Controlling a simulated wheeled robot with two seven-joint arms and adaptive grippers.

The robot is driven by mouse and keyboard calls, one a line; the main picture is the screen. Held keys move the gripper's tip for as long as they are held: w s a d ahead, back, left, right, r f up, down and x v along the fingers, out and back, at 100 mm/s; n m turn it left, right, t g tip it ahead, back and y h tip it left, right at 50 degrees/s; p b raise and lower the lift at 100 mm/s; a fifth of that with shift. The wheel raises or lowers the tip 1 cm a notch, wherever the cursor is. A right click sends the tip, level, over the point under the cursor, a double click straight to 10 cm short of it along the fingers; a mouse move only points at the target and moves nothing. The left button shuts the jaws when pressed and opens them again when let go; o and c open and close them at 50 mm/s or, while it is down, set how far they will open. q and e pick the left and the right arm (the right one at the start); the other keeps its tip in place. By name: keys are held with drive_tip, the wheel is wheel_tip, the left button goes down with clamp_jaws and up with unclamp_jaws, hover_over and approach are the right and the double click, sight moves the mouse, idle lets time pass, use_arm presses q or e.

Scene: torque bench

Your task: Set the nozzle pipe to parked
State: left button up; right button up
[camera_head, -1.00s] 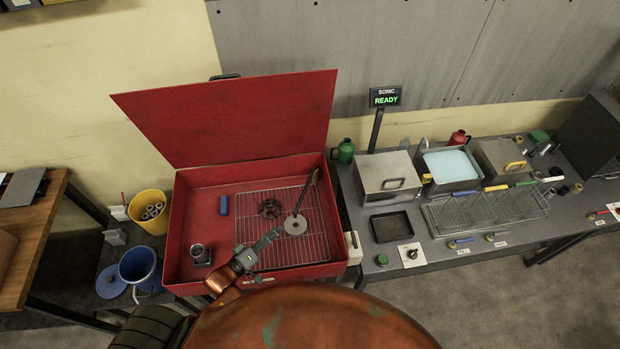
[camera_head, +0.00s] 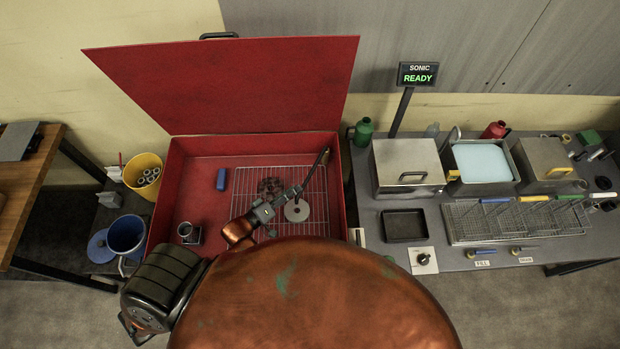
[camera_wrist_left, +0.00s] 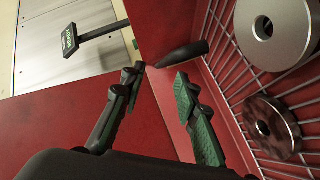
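The nozzle pipe (camera_head: 323,160) is a thin dark pipe at the right side of the red wash basin (camera_head: 170,222), slanting up to the right. Its lower part is hidden behind my gripper in the head view. In the left wrist view a dark tapered pipe end (camera_wrist_left: 182,55) shows just beyond the fingertips. My left gripper (camera_head: 297,190) is over the basin, close to the pipe. In the wrist view its green-padded fingers (camera_wrist_left: 157,80) are apart with nothing clamped between them. My right gripper is not in view.
The basin's red lid (camera_head: 220,85) stands open behind. A wire rack (camera_head: 318,215) holds a pale disc (camera_head: 297,210) and a dark wheel-like part (camera_head: 269,187). A blue block (camera_head: 221,179) and small metal part (camera_head: 188,233) lie left. A grey bench (camera_head: 370,215) stands right.

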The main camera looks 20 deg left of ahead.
sight(307, 180)
use_arm(q)
drive_tip(key=shift+f+x, duration=0.2)
drive_tip(key=shift+x, duration=1.25)
drive_tip(key=shift+f+x, duration=0.2)
drive_tip(key=shift+x, duration=1.25)
drive_tip(key=shift+f+x, duration=0.2)
drive_tip(key=shift+x, duration=1.25)
drive_tip(key=shift+s+a, duration=0.1)
drive_tip(key=shift+a, duration=0.05)
drive_tip(key=shift+c, duration=0.3)
clamp_jaws()
